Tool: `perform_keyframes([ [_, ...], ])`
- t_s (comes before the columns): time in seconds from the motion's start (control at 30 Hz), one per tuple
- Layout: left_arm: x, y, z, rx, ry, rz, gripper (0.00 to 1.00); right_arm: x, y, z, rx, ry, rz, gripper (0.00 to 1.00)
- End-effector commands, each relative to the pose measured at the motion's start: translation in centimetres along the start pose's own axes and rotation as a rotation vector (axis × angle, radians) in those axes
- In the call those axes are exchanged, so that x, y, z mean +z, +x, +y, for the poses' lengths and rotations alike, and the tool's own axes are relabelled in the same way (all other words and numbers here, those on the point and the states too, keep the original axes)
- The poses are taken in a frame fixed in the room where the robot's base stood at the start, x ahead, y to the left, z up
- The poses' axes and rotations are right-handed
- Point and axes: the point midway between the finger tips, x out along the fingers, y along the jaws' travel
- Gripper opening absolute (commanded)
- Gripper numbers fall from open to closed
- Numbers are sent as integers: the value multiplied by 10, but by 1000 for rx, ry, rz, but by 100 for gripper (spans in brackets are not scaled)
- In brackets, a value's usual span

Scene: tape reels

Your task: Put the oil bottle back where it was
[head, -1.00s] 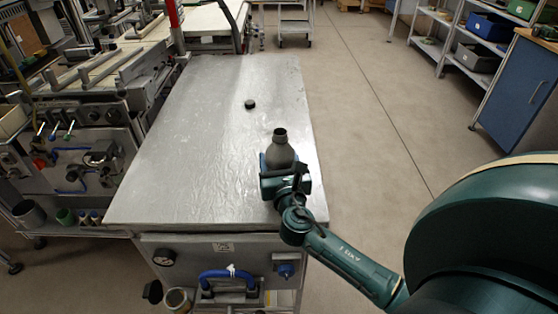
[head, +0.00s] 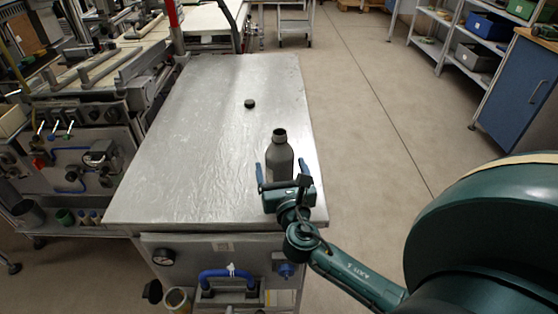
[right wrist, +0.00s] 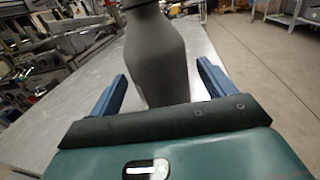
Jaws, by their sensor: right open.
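The oil bottle (head: 279,158) is dark grey with an open neck. It stands upright near the right front part of the metal table (head: 200,130). My right gripper (head: 279,172) is open at the near side of the bottle, with a blue finger on each side. In the right wrist view the bottle (right wrist: 157,60) rises beyond the gripper (right wrist: 162,85), with a gap between it and each finger. A small black cap (head: 250,103) lies farther back on the table. My left gripper is not in view.
A machine bench with levers (head: 85,120) adjoins the table's left side. A blue handle (head: 228,275) and a gauge (head: 163,257) are on the table's front panel. Shelves with bins (head: 475,57) and a blue cabinet (head: 517,95) stand at the right. The table's middle is clear.

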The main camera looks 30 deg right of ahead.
Motion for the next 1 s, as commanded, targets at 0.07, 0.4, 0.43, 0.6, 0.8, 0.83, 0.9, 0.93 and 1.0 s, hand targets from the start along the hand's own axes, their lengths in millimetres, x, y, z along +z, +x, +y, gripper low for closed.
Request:
perform_keyframes([
  [0.07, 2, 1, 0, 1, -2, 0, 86, -2, -20, 0, 2, 1, 4, 82],
  [0.4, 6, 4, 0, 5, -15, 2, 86, -2, -76, 0, -1, 0, 2, 82],
  [0.43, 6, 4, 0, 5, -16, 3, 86, -1, -78, 0, -1, 0, 2, 82],
  [0.6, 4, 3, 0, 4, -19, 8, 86, 0, -83, 0, -1, 1, 0, 82],
  [0.8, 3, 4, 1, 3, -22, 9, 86, 0, -83, 0, -1, 1, 0, 82],
  [0.83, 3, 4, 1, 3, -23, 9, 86, 0, -83, 0, -1, 1, 0, 82],
  [0.9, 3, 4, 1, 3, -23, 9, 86, 0, -83, 0, -1, 1, 0, 82],
  [0.93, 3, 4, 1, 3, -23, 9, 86, 0, -83, 0, -1, 1, 0, 82],
  [1.0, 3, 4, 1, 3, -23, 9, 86, 0, -83, 0, -1, 1, 0, 82],
])
